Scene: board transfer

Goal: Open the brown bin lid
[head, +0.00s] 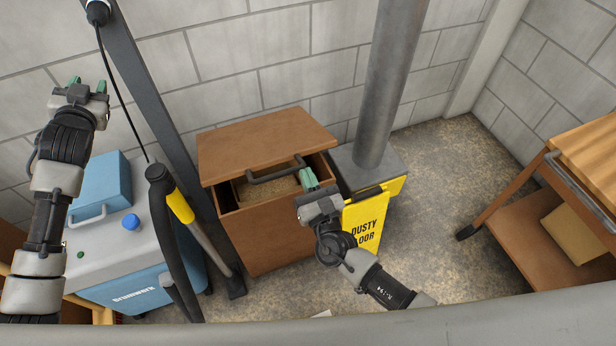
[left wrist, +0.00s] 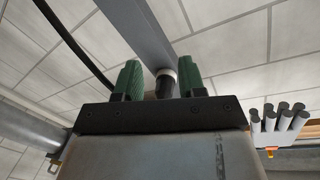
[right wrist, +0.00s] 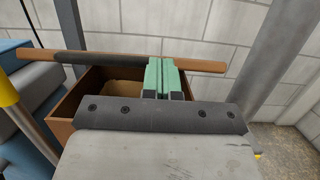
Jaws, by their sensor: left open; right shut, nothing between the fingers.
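The brown bin (head: 268,234) stands against the wall. Its brown lid (head: 245,143) is tilted up at the front, so the bin is partly open and tan contents show inside. A dark grey bar handle (head: 276,175) is on the lid's front edge. My right gripper (head: 308,181) is shut and empty at the right end of the handle, by the bin's front right corner. In the right wrist view its fingers (right wrist: 164,77) overlap the lid (right wrist: 205,66), seen edge-on; contact is unclear. My left gripper (head: 89,85) is open and empty, high at the left, away from the bin.
A blue and grey cleaning machine (head: 120,245) with a black and yellow handle stands left of the bin. A yellow dust container (head: 364,222) with a thick grey pipe (head: 390,80) stands close on the right. A wooden cart (head: 545,230) is far right. Floor between is clear.

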